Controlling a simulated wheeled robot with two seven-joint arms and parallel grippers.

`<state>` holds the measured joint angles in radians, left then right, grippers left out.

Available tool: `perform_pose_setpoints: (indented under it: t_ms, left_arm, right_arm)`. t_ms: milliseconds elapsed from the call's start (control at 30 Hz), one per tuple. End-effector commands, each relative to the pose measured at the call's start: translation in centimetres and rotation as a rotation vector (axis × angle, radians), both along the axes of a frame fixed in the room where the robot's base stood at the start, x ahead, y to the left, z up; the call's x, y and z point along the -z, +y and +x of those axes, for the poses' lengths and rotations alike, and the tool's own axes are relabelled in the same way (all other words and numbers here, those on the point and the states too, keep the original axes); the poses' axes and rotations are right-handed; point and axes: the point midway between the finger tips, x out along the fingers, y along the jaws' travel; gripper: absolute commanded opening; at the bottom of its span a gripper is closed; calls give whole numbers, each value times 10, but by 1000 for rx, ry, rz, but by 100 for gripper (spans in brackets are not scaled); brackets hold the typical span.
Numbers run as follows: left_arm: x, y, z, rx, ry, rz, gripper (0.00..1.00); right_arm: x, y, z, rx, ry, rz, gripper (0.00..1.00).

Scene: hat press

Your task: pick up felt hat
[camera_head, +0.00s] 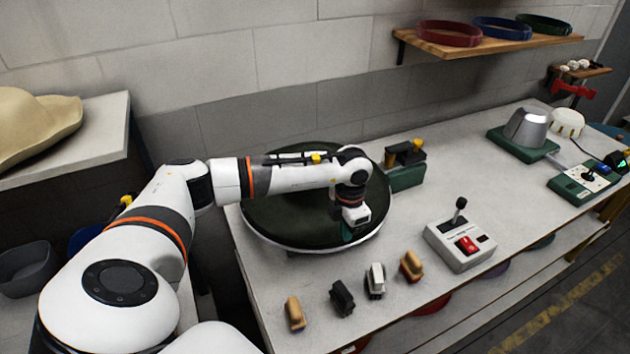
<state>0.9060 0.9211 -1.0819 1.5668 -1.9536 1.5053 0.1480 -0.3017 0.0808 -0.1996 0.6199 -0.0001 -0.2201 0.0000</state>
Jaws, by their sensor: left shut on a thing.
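A tan wide-brimmed hat (38,122) lies on the pale shelf at the far left, cut off by the picture's edge. It is the only clear hat shape in view. No gripper is near it. My left gripper (351,233) points down over the front right part of a round dark green disc (290,222) with a pale rim. It is shut on a small dark green thing at its fingertips, mostly hidden by the gripper. I cannot tell whether this is part of the disc's covering. My right gripper is not in view.
Several brushes or blocks (342,298) stand along the table's front edge. A white control box (460,242) with a lever is right of them. A metal hat form (527,128) on a green base stands at the back right. Hat bands (450,33) lie on a wall shelf.

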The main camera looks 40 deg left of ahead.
Motion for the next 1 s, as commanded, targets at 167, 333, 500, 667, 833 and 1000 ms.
perform_pose_setpoints:
  t_ms: [167,333,500,667,833,1000]
  left_arm:
    - [-1,0,0,-1,-1,1,0]
    - [-7,1,1,-2,-4,1,0]
    - [-35,1,2,-2,-8,1,0]
    - [-68,0,1,0,-6,-1,0]
    - [-92,0,1,-2,-4,0,0]
    - [-101,0,0,-1,-2,0,0]
  right_arm:
    - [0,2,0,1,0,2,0]
    - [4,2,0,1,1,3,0]
    - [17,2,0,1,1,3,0]
    - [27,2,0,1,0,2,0]
    - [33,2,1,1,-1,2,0]
    - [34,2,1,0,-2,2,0]
